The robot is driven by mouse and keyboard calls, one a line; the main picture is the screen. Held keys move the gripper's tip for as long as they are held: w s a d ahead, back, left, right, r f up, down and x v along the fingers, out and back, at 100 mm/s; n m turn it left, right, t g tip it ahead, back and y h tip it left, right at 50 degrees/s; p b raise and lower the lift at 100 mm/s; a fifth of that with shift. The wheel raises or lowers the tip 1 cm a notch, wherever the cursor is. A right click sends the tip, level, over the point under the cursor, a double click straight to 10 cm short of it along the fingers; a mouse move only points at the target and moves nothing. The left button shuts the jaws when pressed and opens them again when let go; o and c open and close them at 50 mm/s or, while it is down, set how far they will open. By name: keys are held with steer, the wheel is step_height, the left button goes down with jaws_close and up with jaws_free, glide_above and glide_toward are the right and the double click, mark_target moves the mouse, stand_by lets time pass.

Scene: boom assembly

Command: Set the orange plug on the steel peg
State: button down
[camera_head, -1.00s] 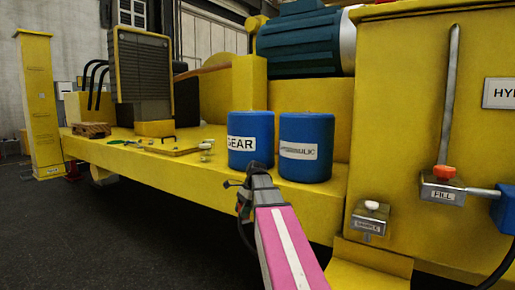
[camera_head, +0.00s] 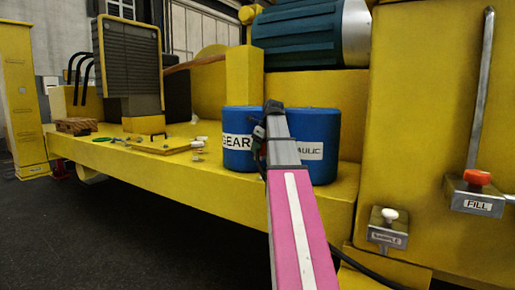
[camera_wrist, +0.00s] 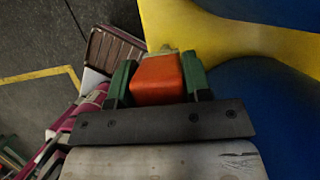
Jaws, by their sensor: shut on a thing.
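In the wrist view, my gripper (camera_wrist: 156,84) has its green fingers shut on the orange plug (camera_wrist: 158,79), a blocky piece seen close up. In the head view, my gripper (camera_head: 273,108) is a small dark shape at the far end of my pink and grey arm, in front of the two blue drums; the plug is hidden there. I cannot make out the steel peg for certain. Small pale metal fittings (camera_head: 198,149) stand on the yellow deck left of the drums. A metal bit (camera_wrist: 165,49) shows just beyond the plug in the wrist view.
The blue GEAR drum (camera_head: 239,153) and a second blue drum (camera_head: 322,160) stand on the yellow deck (camera_head: 190,170). At right are a FILL block (camera_head: 474,199) with a red-orange knob and a SAMPLE block (camera_head: 388,236) with a white knob. Dark floor lies open at lower left.

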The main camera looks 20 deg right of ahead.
steer(key=shift+f, duration=2.95)
steer(key=shift+f, duration=1.5)
steer(key=shift+c, duration=2.4)
jaws_free()
